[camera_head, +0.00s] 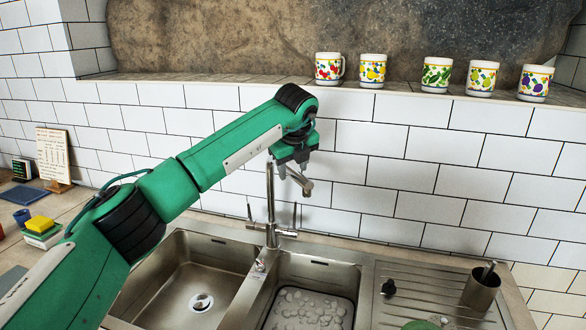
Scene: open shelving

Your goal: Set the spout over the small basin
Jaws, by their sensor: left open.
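A metal tap (270,205) stands behind the divider between two steel basins. Its spout (305,187) bends from the top of the column toward the right and the front. The right basin (345,277) looks narrower than the left basin (165,262). The spout's end shows to the right of the column, on the right basin's side; how far it reaches over that basin is unclear. My left gripper (291,165) is open, pointing down at the top of the tap by the spout. Contact cannot be told. My right gripper is not in view.
Several patterned mugs (372,70) stand on the ledge above the tiled wall. A ribbed drainboard (425,285) holds a metal cup (481,288) at right. A yellow sponge (40,224) and a recipe stand (55,155) are at left. The air right of the tap is clear.

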